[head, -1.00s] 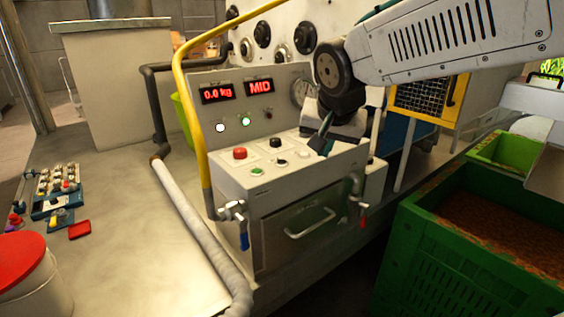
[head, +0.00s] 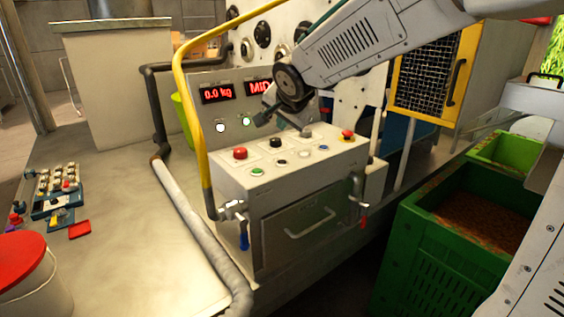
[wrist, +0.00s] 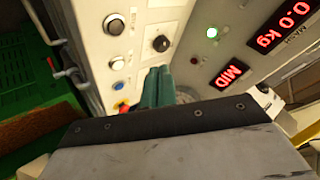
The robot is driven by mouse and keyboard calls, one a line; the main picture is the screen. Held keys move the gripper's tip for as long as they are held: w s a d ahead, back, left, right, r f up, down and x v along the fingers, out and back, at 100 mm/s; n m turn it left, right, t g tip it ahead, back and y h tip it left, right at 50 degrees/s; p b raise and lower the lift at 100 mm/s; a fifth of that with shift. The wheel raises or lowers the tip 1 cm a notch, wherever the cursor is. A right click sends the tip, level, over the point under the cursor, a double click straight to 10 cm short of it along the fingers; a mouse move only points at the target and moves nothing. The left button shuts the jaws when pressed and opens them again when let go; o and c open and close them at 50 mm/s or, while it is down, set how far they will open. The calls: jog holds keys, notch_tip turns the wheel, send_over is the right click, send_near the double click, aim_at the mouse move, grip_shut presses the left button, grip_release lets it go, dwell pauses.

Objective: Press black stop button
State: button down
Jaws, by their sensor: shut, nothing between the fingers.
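A flatter black button (head: 281,162) is in the front row. My gripper (head: 261,119) is in the air above the back of the box, apart from the raised black button. Its teal fingers (wrist: 155,86) are shut and empty, with the tips close below that button in the wrist view. My arm hides part of the upright panel.
The front row also has green (head: 257,171), white (head: 303,154) and blue (head: 323,147) buttons. A red-and-yellow button (head: 347,135) is at the right end. A yellow rail (head: 190,105) rises on the left. A green crate (head: 430,255) stands at right.

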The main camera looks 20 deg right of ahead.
aim_at(283, 163)
jog(key=shift+f, duration=3.75)
jog(key=shift+f, duration=0.1)
jog(key=shift+f, duration=0.3)
jog(key=shift+f, duration=0.4)
jog(key=shift+r, duration=0.85)
jog(key=shift+r, duration=2.5)
